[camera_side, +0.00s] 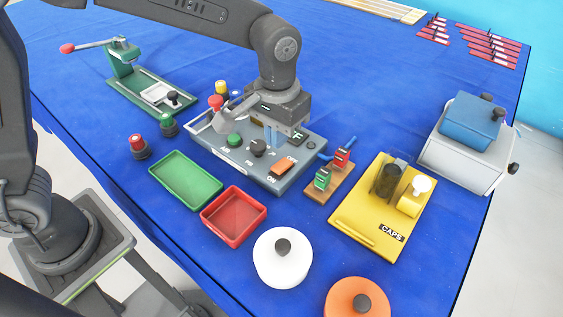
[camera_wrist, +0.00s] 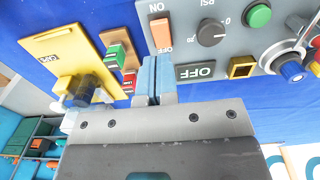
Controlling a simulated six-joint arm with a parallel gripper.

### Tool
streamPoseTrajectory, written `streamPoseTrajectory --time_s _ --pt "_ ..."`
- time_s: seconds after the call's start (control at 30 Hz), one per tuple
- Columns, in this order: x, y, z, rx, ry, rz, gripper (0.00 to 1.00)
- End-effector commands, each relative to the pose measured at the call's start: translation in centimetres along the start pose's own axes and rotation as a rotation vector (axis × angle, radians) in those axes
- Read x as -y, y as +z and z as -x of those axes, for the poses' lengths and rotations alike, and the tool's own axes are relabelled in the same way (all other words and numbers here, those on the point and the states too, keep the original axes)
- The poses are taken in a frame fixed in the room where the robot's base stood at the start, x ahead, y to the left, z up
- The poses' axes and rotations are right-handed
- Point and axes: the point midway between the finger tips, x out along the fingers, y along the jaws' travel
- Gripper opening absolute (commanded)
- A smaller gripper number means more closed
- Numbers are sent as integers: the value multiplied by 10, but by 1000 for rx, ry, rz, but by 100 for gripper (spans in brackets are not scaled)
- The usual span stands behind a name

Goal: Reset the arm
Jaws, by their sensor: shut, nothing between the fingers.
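My gripper (camera_side: 271,136) hangs over the grey control panel (camera_side: 232,154), with its blue fingers together and nothing between them. The panel carries an orange ON switch (camera_side: 284,166), a black dial (camera_side: 258,147) and a green button (camera_side: 235,140). A red-knobbed lever (camera_side: 216,102) stands at its left. I cannot tell whether the fingertips touch the panel.
A wooden block with green and red clips (camera_side: 322,180) stands right of the panel, beside the yellow CAPS board (camera_side: 356,235). Green (camera_side: 187,178) and red (camera_side: 234,217) trays, a white lidded disc (camera_side: 283,262) and an orange one (camera_side: 357,300) lie in front. The far blue table is mostly clear.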

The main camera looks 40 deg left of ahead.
Motion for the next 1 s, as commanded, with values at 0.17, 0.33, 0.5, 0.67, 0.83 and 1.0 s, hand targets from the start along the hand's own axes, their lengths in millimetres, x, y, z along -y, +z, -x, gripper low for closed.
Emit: streamPoseTrajectory --time_s 0.17,0.33,0.5,0.67,0.83,1.0 --pt "0 0 0 0 0 0 0" --pt "10 4 11 -22 9 3 0" --pt "50 26 48 -108 36 8 0" --pt "93 62 78 -217 50 8 0" --pt "129 106 93 -334 44 7 0" --pt "152 142 92 -431 22 5 0"
